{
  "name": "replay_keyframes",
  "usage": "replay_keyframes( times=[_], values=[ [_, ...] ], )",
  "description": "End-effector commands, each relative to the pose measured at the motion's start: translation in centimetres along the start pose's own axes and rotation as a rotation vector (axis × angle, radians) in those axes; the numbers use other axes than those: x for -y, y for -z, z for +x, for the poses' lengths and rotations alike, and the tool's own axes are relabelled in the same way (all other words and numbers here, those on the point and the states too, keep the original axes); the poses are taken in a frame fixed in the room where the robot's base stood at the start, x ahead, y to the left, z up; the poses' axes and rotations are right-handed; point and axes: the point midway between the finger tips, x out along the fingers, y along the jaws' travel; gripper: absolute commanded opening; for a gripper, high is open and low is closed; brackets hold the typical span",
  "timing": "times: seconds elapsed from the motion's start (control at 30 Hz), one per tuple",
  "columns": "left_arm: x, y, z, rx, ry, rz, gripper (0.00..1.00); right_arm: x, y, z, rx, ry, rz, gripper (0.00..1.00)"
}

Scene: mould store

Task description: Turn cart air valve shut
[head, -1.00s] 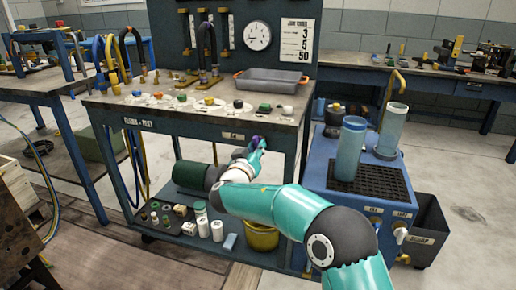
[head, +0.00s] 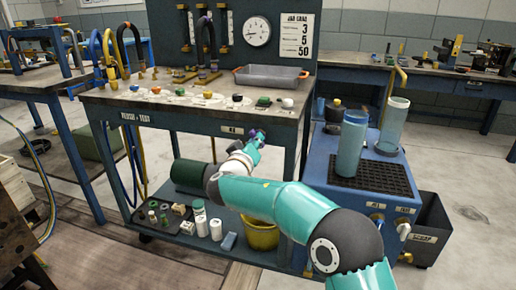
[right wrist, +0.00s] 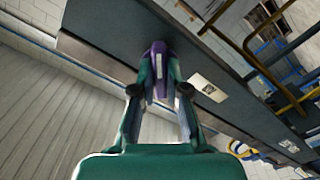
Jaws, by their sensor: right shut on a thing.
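The cart air valve shows as a purple handle (right wrist: 158,62) at the front edge of the flush and test cart, beside a small white label. In the head view the purple handle (head: 258,133) is small and partly covered by my gripper. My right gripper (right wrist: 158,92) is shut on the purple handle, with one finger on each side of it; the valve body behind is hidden. In the head view my right gripper (head: 254,138) is at the cart's front edge, right of the label. My left gripper is not in view.
The cart top (head: 180,113) bears a row of coloured knobs and a grey tray (head: 272,80). A blue unit (head: 328,190) with two clear cylinders stands close on the right. Below my arm are a yellow bucket (head: 262,236) and small containers on the lower shelf.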

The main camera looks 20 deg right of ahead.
Motion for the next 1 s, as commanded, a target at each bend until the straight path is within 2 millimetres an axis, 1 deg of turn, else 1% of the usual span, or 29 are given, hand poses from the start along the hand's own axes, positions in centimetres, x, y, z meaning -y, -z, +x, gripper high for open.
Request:
replay_keyframes(
  times=[0.03, 0.1, 0.4, 0.7, 1.0],
  values=[
    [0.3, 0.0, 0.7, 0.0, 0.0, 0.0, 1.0, 0.3, -0.3, -0.1, 0.0, 0.001, -0.043, 0.0],
    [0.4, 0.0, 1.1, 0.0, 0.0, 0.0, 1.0, 0.3, -0.2, -0.1, 0.0, 0.001, -0.11, 0.0],
    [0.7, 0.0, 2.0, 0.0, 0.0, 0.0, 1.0, 0.4, -0.2, -0.1, 0.0, 0.004, -0.397, 0.0],
    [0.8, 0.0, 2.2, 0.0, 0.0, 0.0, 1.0, 0.5, -0.1, -0.1, -0.002, 0.006, -0.666, 0.0],
    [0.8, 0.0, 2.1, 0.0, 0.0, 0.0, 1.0, 0.6, -0.2, -0.2, -0.003, 0.008, -0.846, 0.0]
  ],
)
